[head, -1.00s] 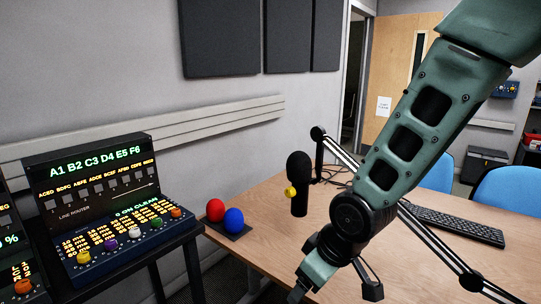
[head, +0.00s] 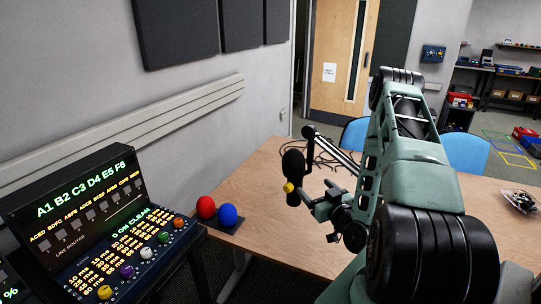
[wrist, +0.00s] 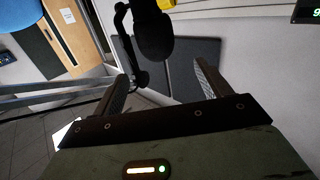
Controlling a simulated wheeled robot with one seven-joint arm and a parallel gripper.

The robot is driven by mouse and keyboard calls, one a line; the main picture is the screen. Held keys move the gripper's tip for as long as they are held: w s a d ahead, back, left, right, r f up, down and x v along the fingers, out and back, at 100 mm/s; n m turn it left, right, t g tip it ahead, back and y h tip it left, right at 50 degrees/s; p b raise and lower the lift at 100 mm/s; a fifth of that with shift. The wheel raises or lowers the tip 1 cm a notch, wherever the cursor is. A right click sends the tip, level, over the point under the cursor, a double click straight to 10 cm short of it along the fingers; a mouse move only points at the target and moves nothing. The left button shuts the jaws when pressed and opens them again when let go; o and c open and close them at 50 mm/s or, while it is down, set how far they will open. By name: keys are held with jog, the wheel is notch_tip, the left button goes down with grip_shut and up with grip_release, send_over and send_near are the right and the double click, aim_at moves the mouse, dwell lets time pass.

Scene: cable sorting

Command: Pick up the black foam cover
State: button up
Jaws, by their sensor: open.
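The black foam cover (head: 293,162) sits on top of a dark upright microphone at the table's left side. A small yellow part (head: 289,187) is on the microphone just below it. In the wrist view the dark, rounded foam cover (wrist: 153,38) hangs at the top centre, with yellow (wrist: 167,4) at the top edge. My gripper (head: 318,191) is open and empty, just right of the microphone and a little below the foam cover. In the wrist view my gripper's fingers (wrist: 160,72) stand apart, with the cover beyond them and nothing between them.
A red ball (head: 206,207) and a blue ball (head: 227,215) sit on a dark pad at the table's left corner. A lit control console (head: 110,225) stands at left. A microphone boom arm (head: 334,145) rises behind. Blue chairs (head: 466,152) stand beyond the table.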

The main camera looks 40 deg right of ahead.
jog(key=b, duration=0.9)
send_near(298, 166)
jog(key=shift+h, duration=0.4)
jog(key=x, duration=0.4)
jog(key=shift+a+f, duration=0.2)
jog(key=shift+f, duration=0.2)
jog(key=b, duration=0.2)
jog(key=w+b, duration=0.1)
jog(key=b, duration=0.1)
jog(key=shift+w+d, duration=0.1)
jog(key=shift+d, duration=0.2)
jog(key=b, duration=0.4)
jog(key=shift+w, duration=0.4)
jog(key=shift+r+p+x, duration=0.15)
jog(key=shift+p+x, duration=0.15)
jog(key=shift+x, duration=0.45)
jog(key=shift+r+p+x, duration=0.15)
jog(key=shift+p+x, duration=0.15)
jog(key=shift+x, duration=0.45)
jog(key=x, duration=0.1)
jog(key=p+x, duration=0.1)
jog(key=x, duration=0.2)
jog(key=shift+w+d+f+p, duration=0.2)
jog(key=shift+w+f+p, duration=0.1)
jog(key=shift+p, duration=0.1)
jog(key=c, duration=0.7)
